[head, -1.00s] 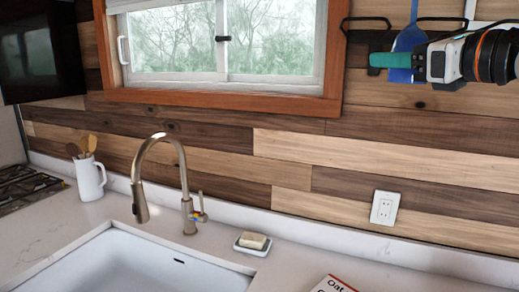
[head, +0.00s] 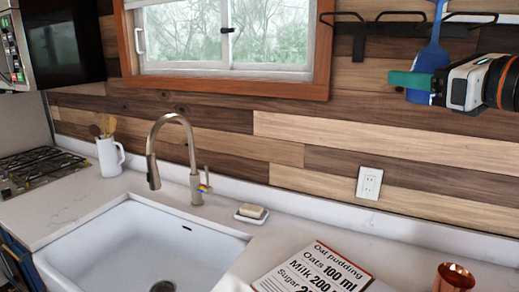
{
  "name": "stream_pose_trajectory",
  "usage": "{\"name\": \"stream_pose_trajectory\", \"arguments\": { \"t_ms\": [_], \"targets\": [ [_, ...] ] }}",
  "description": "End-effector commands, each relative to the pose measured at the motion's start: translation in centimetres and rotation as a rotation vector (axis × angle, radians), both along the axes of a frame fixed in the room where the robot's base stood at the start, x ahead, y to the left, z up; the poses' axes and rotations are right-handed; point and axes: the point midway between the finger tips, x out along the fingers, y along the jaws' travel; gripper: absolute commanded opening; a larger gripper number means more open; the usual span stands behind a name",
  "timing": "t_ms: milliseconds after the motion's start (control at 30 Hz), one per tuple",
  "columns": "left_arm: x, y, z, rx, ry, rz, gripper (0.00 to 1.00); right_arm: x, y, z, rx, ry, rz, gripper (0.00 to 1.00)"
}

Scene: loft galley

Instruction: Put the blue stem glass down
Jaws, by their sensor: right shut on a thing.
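The blue stem glass (head: 431,58) is at the upper right of the head view, in front of the wooden wall. It is upside down, with its stem pointing up and its bowl below. My right gripper (head: 412,80) comes in from the right and is shut on the glass at the bowl. A green finger crosses in front and hides part of the bowl. The stem's upper end is cut off by the picture's top edge. It overlaps the dark wall rack (head: 358,40); I cannot tell whether they touch. My left gripper is not in view.
Below lies the pale counter (head: 225,234) with a white sink (head: 110,240), tap (head: 195,185), soap dish (head: 250,217), recipe board (head: 312,272) and copper cup (head: 453,278). A utensil jug (head: 108,157) stands by the hob (head: 40,170). Counter around the soap dish is clear.

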Motion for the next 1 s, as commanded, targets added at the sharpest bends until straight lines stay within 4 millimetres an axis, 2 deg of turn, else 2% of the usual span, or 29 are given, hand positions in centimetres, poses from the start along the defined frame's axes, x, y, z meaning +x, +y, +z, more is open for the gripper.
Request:
{"name": "stream_pose_trajectory", "arguments": {
  "t_ms": [233, 500, 1000],
  "targets": [
    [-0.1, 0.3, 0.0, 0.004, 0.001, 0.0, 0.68, -1.1, 0.5, -4.3, -0.003, 0.002, 0.004, 0.29],
    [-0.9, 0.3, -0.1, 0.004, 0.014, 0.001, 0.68, -2.8, 1.3, -11.4, -0.004, 0.005, 0.013, 0.29],
    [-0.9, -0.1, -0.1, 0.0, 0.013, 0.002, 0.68, -5.7, 2.8, -23.0, 0.007, 0.006, 0.028, 0.29]
  ]
}}
